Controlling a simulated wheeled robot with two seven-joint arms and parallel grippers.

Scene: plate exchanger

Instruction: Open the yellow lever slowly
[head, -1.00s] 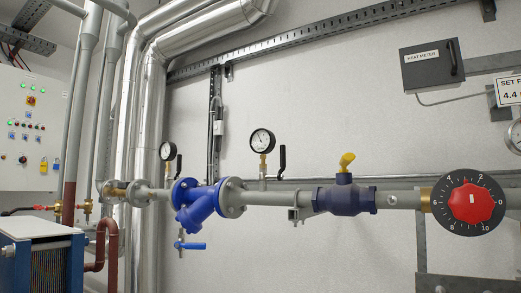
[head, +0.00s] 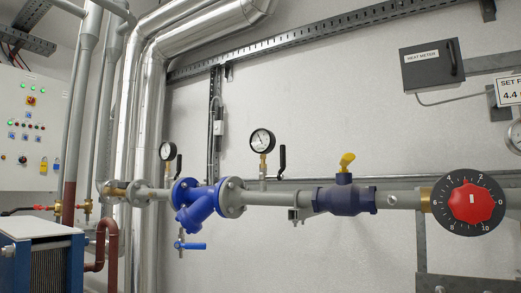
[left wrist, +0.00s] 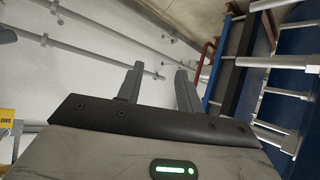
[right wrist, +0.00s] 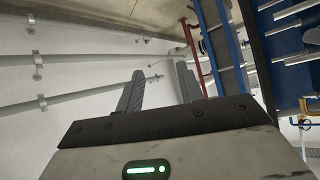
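The yellow lever (head: 347,161) sits on top of a dark blue valve (head: 345,200) on the grey horizontal pipe, right of centre in the head view. The lever looks short from here and angles up to the right. My left gripper (left wrist: 159,77) shows in the left wrist view with its two fingers apart and nothing between them. My right gripper (right wrist: 160,77) shows in the right wrist view, also with fingers apart and empty. Neither gripper appears in the head view, and the lever is in neither wrist view.
A blue strainer (head: 196,203) with a small blue handle (head: 192,246) sits left on the pipe. A red dial (head: 472,202) is at the right. Two gauges (head: 262,141) (head: 167,151) rise above the pipe. A blue plate exchanger (head: 40,260) stands lower left.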

